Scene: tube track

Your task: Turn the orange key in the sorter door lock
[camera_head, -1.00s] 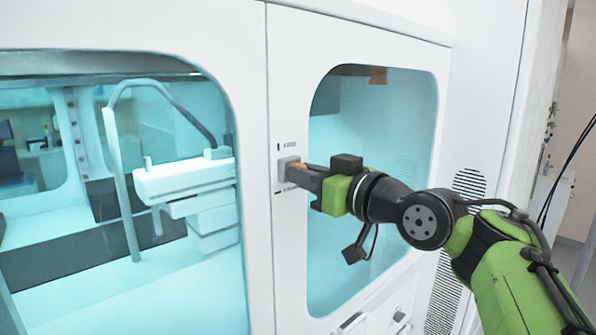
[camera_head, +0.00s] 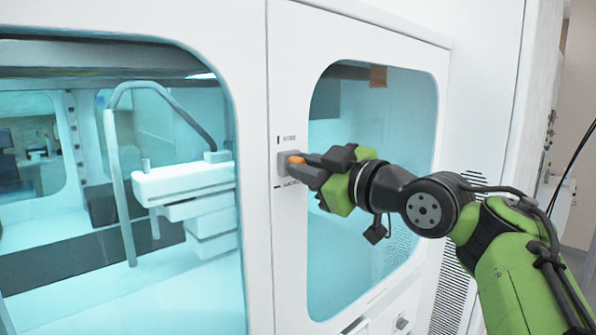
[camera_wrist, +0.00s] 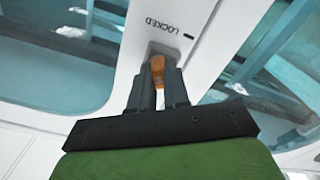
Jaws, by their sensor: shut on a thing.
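The orange key (camera_head: 296,159) sits in the grey lock (camera_head: 282,163) on the white sorter door frame. My gripper (camera_head: 304,167) is shut on the key, and its wrist is rolled at a tilt. In the wrist view the key (camera_wrist: 157,67) shows between the two dark fingers, with the lock plate (camera_wrist: 164,49) just beyond. The word LOCKED (camera_wrist: 161,23) is printed on the white panel beside the lock. The fingers hide part of the key, so its exact angle in the lock is hard to read.
The sorter door (camera_head: 295,25) has a teal window (camera_head: 350,115) right of the lock. A larger window on the left shows a white fixture (camera_head: 185,180) and a bent grey tube (camera_head: 118,150) inside. The panel around the lock is flat and clear.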

